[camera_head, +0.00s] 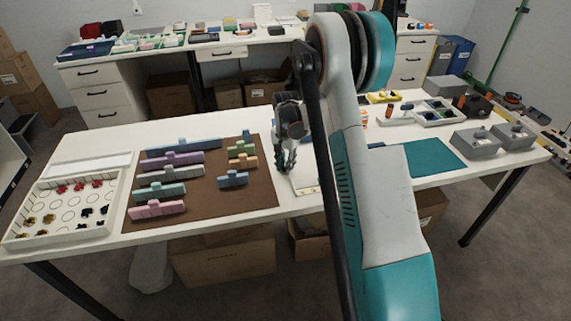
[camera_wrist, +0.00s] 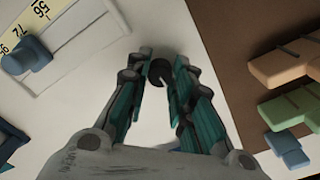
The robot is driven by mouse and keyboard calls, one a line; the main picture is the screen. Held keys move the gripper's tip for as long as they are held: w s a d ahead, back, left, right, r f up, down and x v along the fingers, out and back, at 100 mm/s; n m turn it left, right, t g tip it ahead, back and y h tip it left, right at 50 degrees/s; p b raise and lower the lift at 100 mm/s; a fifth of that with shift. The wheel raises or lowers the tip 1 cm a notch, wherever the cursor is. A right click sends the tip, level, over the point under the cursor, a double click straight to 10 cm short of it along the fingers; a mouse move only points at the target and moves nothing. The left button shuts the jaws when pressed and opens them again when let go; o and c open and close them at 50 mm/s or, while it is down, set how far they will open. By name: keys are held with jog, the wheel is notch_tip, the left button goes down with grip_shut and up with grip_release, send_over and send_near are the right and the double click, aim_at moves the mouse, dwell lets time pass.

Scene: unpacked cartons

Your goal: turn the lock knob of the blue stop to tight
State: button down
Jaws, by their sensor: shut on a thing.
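In the wrist view, a dark round knob (camera_wrist: 158,72) lies between the fingertips of my gripper (camera_wrist: 163,60). The gripper is shut on this knob. A blue stop (camera_wrist: 28,53) sits at the left beside a yellow numbered scale (camera_wrist: 40,12) on a white board (camera_wrist: 88,42), apart from the fingers. Any link between the stop and the dark knob cannot be made out. In the head view, my gripper (camera_head: 286,168) points down at the left edge of the white board (camera_head: 307,190). My arm hides much of the board, and the blue stop cannot be made out there.
A brown mat (camera_head: 258,198) with several coloured blocks lies left of the gripper, and a white compartment tray (camera_head: 62,238) farther left. A teal mat (camera_head: 435,157) and grey boxes (camera_head: 475,142) stand at the right. A dark blue object (camera_wrist: 8,142) shows at the wrist view's left edge.

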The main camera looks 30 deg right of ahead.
jog(key=shift+m, duration=0.3)
jog(key=c, duration=1.4)
grip_release()
jog(key=shift+o, duration=0.2)
notch_tip(320, 180, up, 12)
